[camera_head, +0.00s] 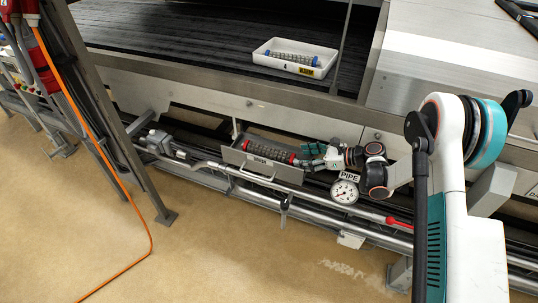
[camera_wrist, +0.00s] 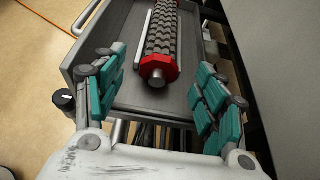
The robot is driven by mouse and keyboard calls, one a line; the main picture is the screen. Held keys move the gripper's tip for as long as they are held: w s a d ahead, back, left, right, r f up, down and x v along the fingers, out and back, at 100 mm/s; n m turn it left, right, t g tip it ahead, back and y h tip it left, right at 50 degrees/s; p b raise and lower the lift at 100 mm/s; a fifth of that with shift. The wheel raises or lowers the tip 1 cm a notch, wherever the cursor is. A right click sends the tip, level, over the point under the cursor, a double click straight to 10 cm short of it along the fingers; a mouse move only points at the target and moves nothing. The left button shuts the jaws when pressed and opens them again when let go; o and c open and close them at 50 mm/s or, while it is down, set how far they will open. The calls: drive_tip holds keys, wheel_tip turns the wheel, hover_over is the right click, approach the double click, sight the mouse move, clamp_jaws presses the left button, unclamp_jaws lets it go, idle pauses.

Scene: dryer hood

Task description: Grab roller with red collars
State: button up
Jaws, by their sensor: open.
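The roller with red collars (camera_head: 269,153) lies in a grey metal tray (camera_head: 262,171) on the lower rail of the machine in the head view. In the wrist view the roller (camera_wrist: 162,40) runs away from me, with its near red collar (camera_wrist: 159,67) and short grey shaft end facing me. My gripper (camera_head: 312,153) is at the right end of the tray. In the wrist view my gripper (camera_wrist: 159,95) is open, with teal-padded fingers left and right of the near collar's line. Neither finger appears to touch the roller. The far collar is out of the wrist view.
A white tray (camera_head: 268,51) with a blue-ended roller (camera_head: 292,58) sits on the dark belt above. A pressure gauge (camera_head: 344,191) and a pipe (camera_head: 330,218) lie below my arm. A thin upright rod stands near the white tray. Floor in front is mostly clear.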

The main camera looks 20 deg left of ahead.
sight(294, 157)
drive_tip(key=b+x, duration=0.1)
drive_tip(key=x, duration=0.3)
drive_tip(key=shift+f+b, duration=0.25)
drive_tip(key=shift+b, duration=0.1)
drive_tip(key=shift+r, duration=0.1)
drive_tip(key=c, duration=1.4)
drive_tip(key=shift+o, duration=0.2)
